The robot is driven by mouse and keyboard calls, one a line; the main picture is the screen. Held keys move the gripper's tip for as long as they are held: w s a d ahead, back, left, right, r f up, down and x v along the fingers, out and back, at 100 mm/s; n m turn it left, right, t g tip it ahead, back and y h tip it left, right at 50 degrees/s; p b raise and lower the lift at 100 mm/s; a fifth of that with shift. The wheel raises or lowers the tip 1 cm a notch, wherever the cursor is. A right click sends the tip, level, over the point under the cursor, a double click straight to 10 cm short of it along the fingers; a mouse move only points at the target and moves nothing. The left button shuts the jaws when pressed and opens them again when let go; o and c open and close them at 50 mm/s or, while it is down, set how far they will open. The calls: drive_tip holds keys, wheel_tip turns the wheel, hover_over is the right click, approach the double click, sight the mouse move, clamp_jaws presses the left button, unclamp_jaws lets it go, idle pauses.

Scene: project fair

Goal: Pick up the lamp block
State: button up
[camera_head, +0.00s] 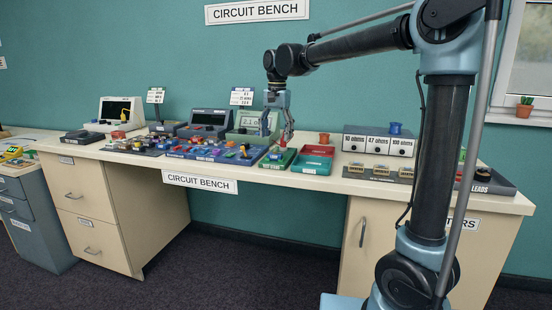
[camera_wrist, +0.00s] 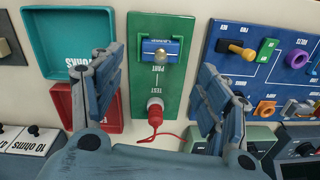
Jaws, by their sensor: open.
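The lamp block (camera_wrist: 150,47) is a small blue block with a white label and a clear bulb on top. In the wrist view it sits on a green board (camera_wrist: 178,30) marked as a test port. A red plug (camera_wrist: 155,106) with a red lead stands on the same board, nearer my wrist. My gripper (camera_wrist: 160,62) is open and empty, with one finger on each side of the board and the block between them in the picture. In the head view my gripper (camera_head: 277,132) points down over the bench, above the green board (camera_head: 280,160); the block is too small there to make out clearly.
Teal (camera_wrist: 42,75) and red (camera_wrist: 109,126) trays lie left of the board in the wrist view. A blue circuit board (camera_wrist: 222,62) with several coloured parts lies on the right. In the head view, a meter (camera_head: 247,136) stands behind, and a resistor box (camera_head: 352,145) farther right.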

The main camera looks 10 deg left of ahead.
sight(275, 151)
drive_tip(key=shift+a+f, duration=0.15)
drive_tip(key=shift+f, duration=3.15)
drive_tip(key=c, duration=1.2)
wheel_tip(275, 151, up, 13)
